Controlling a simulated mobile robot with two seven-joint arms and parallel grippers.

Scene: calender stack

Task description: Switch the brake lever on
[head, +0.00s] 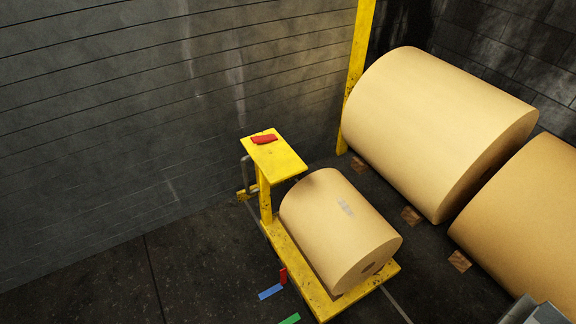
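A yellow cart (313,287) stands on the dark floor with a large tan paper roll (335,222) lying on it. A small red piece (283,275) stands up at the left side of the cart's base; it may be the brake lever, but its position, on or off, is too small to tell. Another red object (263,139) lies on the yellow top plate (280,160) of the cart's post. I cannot tell which red piece is the lever.
Two bigger tan rolls (430,130) (530,220) lie at the right, with wooden chocks (411,215) by them. A yellow post (358,70) stands behind. Blue (270,291) and green (290,319) strips lie near the cart. The floor left of the cart is clear up to the grey wall.

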